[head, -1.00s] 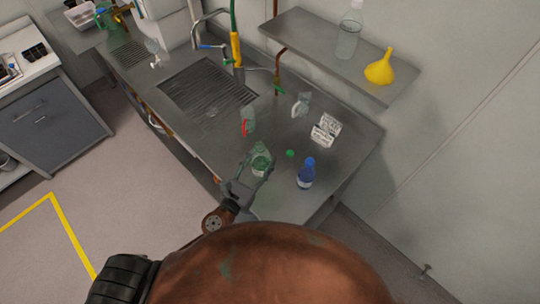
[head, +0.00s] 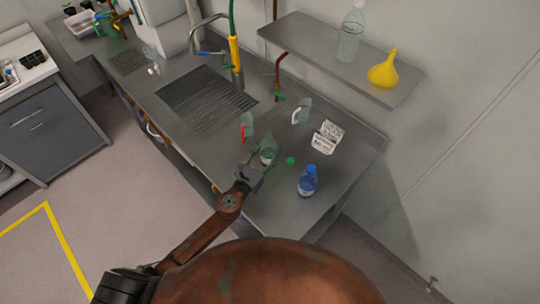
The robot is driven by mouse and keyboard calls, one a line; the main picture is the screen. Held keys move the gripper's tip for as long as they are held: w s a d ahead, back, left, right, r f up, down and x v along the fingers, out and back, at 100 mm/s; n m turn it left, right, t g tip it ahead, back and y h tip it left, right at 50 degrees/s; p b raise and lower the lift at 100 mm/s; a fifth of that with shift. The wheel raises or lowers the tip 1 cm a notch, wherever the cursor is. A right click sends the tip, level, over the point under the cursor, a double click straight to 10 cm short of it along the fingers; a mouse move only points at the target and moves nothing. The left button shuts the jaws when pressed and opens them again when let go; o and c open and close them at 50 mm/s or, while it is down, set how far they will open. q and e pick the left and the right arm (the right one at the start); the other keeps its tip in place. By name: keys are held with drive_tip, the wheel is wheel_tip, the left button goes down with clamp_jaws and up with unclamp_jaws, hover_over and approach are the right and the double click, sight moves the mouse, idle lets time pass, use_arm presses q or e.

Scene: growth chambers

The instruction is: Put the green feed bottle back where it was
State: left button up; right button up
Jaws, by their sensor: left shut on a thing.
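The green feed bottle (head: 269,150) is a translucent green bottle with a pale label, over the steel counter (head: 262,208) right of the sink. My left gripper (head: 261,164) is shut on it from the near side and partly hides its lower part. I cannot tell whether its base touches the counter. A small green cap (head: 290,161) lies on the counter just right of the bottle. My right gripper is not in view.
A blue bottle (head: 307,182) stands to the right, near the front. White printed cards (head: 327,137), a white-handled clear vessel (head: 302,111) and a red-handled one (head: 246,127) stand behind.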

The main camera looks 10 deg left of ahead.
sight(269, 153)
use_arm(q)
drive_tip(key=shift+w+f, duration=0.2)
drive_tip(key=f+b, duration=0.3)
drive_tip(key=shift+w+f, duration=0.15)
drive_tip(key=shift+w, duration=0.05)
drive_tip(key=shift+f, duration=0.15)
drive_tip(key=shift+f, duration=0.15)
drive_tip(key=o, duration=1.4)
drive_tip(key=shift+r, duration=0.2)
